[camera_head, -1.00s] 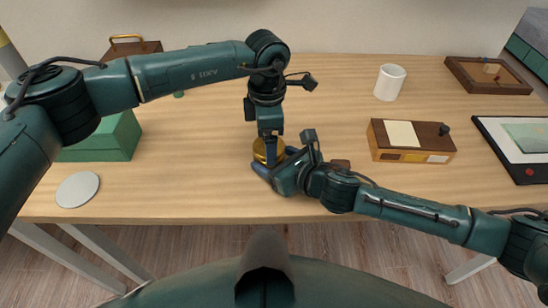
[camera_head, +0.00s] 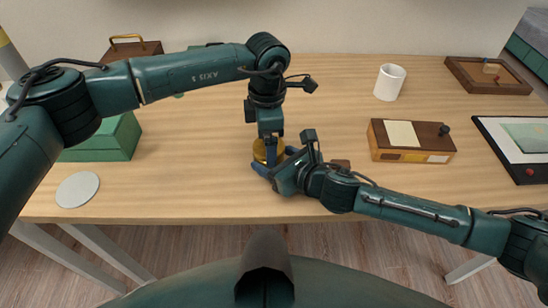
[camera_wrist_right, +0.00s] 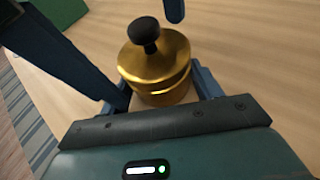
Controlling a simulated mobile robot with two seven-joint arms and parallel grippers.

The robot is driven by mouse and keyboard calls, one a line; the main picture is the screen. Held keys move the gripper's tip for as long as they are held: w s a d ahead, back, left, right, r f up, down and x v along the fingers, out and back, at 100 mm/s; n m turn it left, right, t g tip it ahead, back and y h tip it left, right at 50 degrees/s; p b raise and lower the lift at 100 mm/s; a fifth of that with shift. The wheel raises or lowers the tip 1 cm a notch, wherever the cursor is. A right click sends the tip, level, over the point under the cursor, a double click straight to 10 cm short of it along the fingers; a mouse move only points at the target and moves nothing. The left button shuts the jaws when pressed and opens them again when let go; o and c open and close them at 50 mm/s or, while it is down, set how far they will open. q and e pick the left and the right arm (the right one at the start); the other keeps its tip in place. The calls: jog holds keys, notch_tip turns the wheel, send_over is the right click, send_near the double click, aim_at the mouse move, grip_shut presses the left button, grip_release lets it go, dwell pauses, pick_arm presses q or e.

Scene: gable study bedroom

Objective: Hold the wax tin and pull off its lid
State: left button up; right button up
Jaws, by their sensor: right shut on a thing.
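The gold wax tin (camera_head: 259,151) stands near the front edge of the desk, partly hidden by my grippers. In the right wrist view the tin (camera_wrist_right: 165,95) is upright, with its gold lid (camera_wrist_right: 172,52) on top and a black knob (camera_wrist_right: 144,31) on the lid. My right gripper (camera_head: 270,168) comes in low from the right and is shut on the tin's body, one finger on each side. My left gripper (camera_head: 269,158) points down over the tin from above. In the wrist view its fingers stand apart, clear of the knob, so it looks open.
A green box (camera_head: 105,140) and a pale round disc (camera_head: 77,189) lie at left. A wooden box (camera_head: 410,141), a white mug (camera_head: 390,82), a wooden tray (camera_head: 488,76) and a framed board (camera_head: 515,150) are at right. A small brown block (camera_head: 341,163) sits behind my right wrist.

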pick_arm(q)
jog(key=c, duration=1.3)
jog(key=shift+r, duration=0.15)
jog(key=shift+r, duration=2.85)
jog(key=shift+r, duration=2.25)
